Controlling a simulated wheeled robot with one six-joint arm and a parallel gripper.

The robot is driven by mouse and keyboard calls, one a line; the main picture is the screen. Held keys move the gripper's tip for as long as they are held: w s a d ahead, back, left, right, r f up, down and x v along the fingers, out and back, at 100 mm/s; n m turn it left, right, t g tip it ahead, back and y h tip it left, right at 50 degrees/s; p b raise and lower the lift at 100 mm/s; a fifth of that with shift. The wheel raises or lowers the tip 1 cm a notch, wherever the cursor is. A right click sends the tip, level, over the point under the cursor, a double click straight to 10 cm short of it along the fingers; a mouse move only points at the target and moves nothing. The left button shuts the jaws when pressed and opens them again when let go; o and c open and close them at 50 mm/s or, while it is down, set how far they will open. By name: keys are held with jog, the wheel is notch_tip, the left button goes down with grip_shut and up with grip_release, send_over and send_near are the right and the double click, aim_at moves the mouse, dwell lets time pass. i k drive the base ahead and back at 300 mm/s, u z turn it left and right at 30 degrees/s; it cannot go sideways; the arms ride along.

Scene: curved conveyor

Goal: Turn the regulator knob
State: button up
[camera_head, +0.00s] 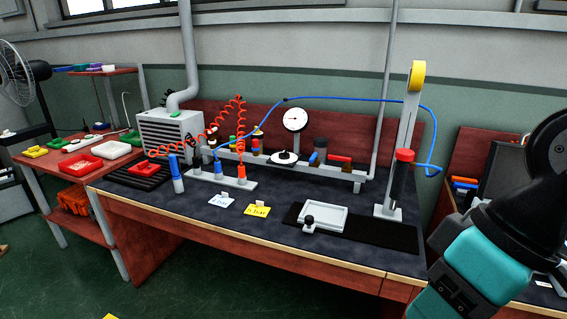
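A round white disc with a black centre, which looks like the regulator knob (284,157), sits on the grey pipe rail on the workbench (190,205). A white dial gauge (293,119) stands on a stem just behind and above it. Its needle is too small to read. My gripper is not in view. Only dark and teal links of my arm show at the lower right, to the right of the bench and apart from the knob.
A grey stand with a yellow top (417,76) and a red-capped black cylinder (403,176) rises at the bench's right. A blue hose (350,100) arches over the rail. Blue and orange fittings stand on a white plate (208,182). A white tray (323,218) lies at the front.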

aim_at(285, 155)
jog(key=u, duration=0.65)
jog(key=i, duration=0.35)
jog(key=u, duration=1)
jog(key=i, duration=1.35)
jog(key=z, duration=0.65)
jog(key=i, duration=0.85)
jog(key=z, duration=0.8)
